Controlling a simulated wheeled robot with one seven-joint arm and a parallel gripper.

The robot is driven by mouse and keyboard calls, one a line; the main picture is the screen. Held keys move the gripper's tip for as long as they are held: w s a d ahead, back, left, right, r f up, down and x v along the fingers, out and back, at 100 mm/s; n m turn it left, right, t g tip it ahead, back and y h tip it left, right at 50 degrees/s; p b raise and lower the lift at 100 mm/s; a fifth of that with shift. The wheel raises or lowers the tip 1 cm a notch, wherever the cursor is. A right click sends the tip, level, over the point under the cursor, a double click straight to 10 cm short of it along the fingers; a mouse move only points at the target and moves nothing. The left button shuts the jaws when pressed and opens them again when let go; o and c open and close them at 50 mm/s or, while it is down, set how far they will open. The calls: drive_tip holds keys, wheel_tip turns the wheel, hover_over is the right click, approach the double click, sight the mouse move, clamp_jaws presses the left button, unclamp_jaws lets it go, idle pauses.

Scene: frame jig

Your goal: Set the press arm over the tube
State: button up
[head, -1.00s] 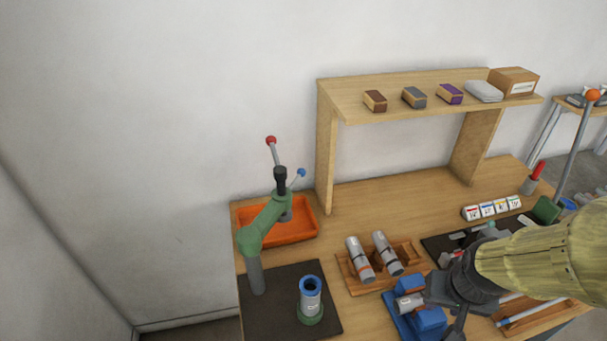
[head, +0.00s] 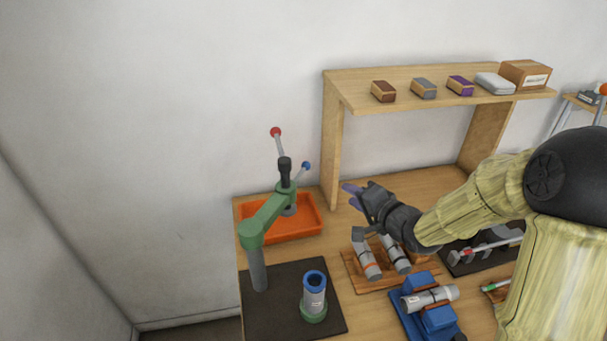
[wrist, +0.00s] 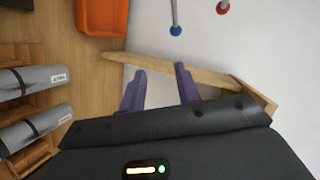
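The green press arm (head: 266,218) sits on a grey post (head: 258,270) at the left of the bench. Its black head (head: 285,170) points to the back, over the orange bin and away from the tube. It has a red-knobbed lever (head: 276,132) and a blue-knobbed lever (head: 306,166); both knobs also show in the wrist view, red (wrist: 222,7) and blue (wrist: 176,30). The grey tube (head: 313,297) with a blue top ring stands upright in a green base on the dark mat. My gripper (head: 347,190) is open and empty, right of the press head.
The orange bin (head: 318,222) lies below the press head. A wooden rack (head: 352,270) with grey tubes is under my gripper. A blue fixture (head: 437,318) holding a grey tube is in front. A wooden shelf (head: 400,102) with boxes spans the back.

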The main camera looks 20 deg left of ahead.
sight(303, 168)
drive_tip(key=shift+s+a+r+y, duration=0.1)
drive_tip(key=shift+a+r+y, duration=0.15)
drive_tip(key=shift+a+y, duration=0.25)
drive_tip(key=shift+s+a+r+y, duration=0.1)
drive_tip(key=shift+a+r+y, duration=0.2)
drive_tip(key=shift+a, duration=0.35)
drive_tip(key=shift+f, duration=0.1)
drive_tip(key=p+x, duration=0.3)
drive_tip(key=x, duration=1.4)
drive_tip(key=shift+a+f+p, duration=0.15)
drive_tip(key=shift+a+p, duration=0.1)
drive_tip(key=shift+p, duration=0.05)
clamp_jaws()
